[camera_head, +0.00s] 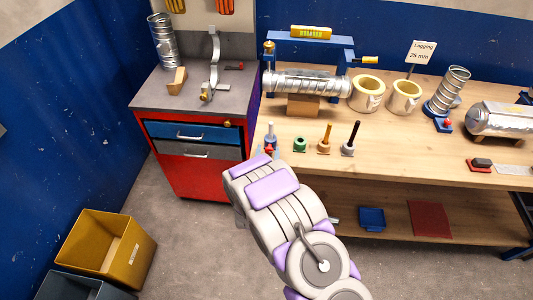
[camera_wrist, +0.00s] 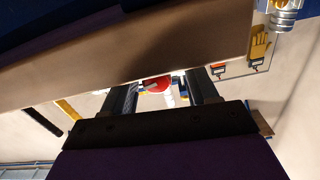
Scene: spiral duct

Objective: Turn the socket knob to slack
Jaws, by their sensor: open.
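A small red knob (camera_head: 269,150) shows at the front left edge of the wooden bench, below a grey upright piece (camera_head: 270,131). My gripper is just in front of it in the head view, mostly hidden by my arm. In the wrist view my gripper (camera_wrist: 163,92) is open, and a round red part (camera_wrist: 155,82), probably this knob, shows between its fingers with a pale piece beside it. I cannot tell whether the fingers touch it. Another red knob (camera_head: 447,124) sits beside the blue socket (camera_head: 432,112) holding a tilted spiral duct (camera_head: 450,91).
The wooden bench (camera_head: 400,163) carries green, orange and black tools in a row right of the knob. A long spiral duct (camera_head: 305,83) lies behind them. A red cabinet (camera_head: 205,181) stands left. The bench edge fills much of the wrist view.

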